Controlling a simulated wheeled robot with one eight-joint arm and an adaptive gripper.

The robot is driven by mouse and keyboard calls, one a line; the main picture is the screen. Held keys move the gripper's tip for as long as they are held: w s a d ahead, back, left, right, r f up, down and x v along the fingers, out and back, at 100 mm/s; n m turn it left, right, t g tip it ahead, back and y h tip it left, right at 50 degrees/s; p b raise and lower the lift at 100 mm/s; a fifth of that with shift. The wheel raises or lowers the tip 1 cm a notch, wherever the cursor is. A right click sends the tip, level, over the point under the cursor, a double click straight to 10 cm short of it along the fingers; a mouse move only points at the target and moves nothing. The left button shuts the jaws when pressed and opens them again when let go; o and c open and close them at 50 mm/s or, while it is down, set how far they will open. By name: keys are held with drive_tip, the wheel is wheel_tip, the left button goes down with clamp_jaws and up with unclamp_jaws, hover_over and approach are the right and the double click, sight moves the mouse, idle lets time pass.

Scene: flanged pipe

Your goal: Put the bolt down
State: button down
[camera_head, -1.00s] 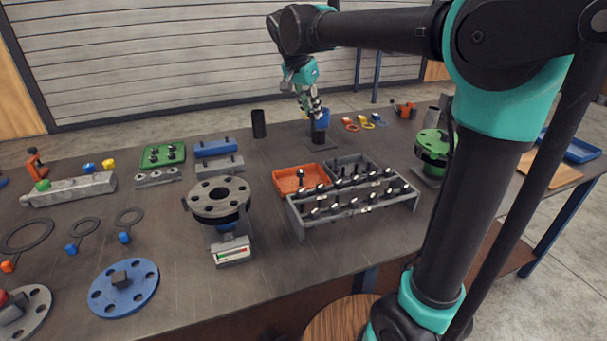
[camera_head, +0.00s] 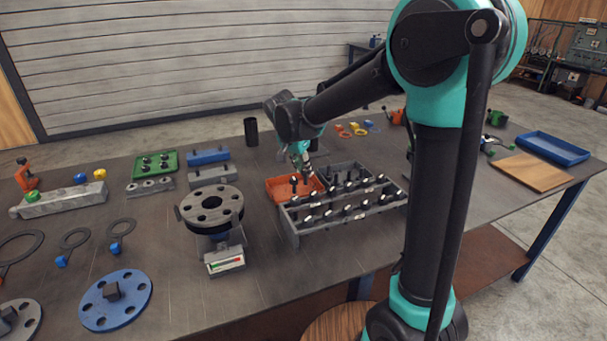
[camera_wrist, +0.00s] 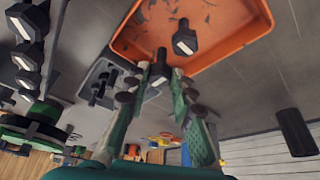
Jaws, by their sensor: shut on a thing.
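My gripper (camera_head: 304,170) is low over the back right part of the orange tray (camera_head: 277,197), at the middle of the table. In the wrist view my gripper (camera_wrist: 160,72) is shut on a dark bolt (camera_wrist: 160,62) between its fingertips. The held bolt is over or close to the rim of the orange tray (camera_wrist: 258,35); I cannot tell whether it touches anything. Another bolt (camera_wrist: 185,40) with a pale top is inside the tray; it also shows in the head view (camera_head: 294,184). In the head view the held bolt is too small to make out.
A grey tray (camera_head: 362,169) with dark bolts adjoins the orange tray. A grey rack (camera_head: 290,222) with several bolts stands in front. A flange on a stand (camera_head: 211,207) is to the left. A black cylinder (camera_head: 251,131) stands behind. The orange tray has free floor.

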drive_tip(key=shift+f, duration=1.1)
drive_tip(key=c, duration=1.3)
unclamp_jaws()
drive_tip(key=shift+f, duration=0.1)
drive_tip(key=v, duration=1.2)
